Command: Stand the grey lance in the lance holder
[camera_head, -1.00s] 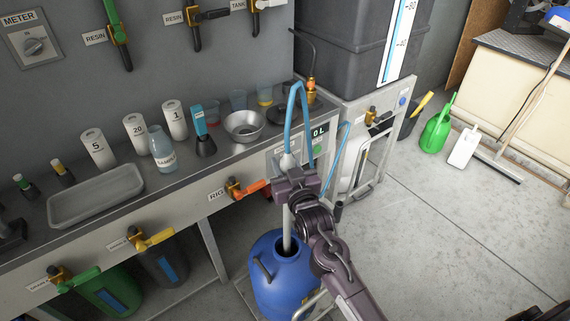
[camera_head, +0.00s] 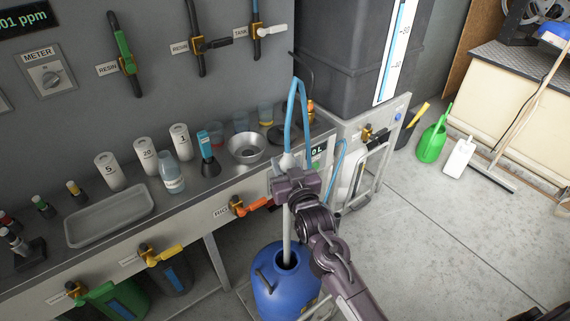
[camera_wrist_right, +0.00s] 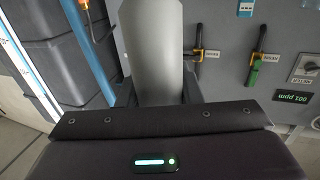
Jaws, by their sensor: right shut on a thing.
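The grey lance (camera_head: 287,222) is upright in my right gripper (camera_head: 289,182), which is shut on it. A blue hose (camera_head: 291,105) loops up from its top. Its lower part reaches down to the dark mouth of the blue drum (camera_head: 279,298); I cannot tell how far its tip is inside. In the right wrist view the lance (camera_wrist_right: 152,48) is a wide grey cylinder between the fingers (camera_wrist_right: 157,92). I cannot make out the lance holder for certain. My left gripper is not in view.
The bench holds a tray (camera_head: 110,217), white canisters (camera_head: 146,156), a metal bowl (camera_head: 246,148) and cups. An orange-handled valve (camera_head: 255,205) sticks out left of the lance. A dark tank (camera_head: 345,60) stands behind on a grey stand.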

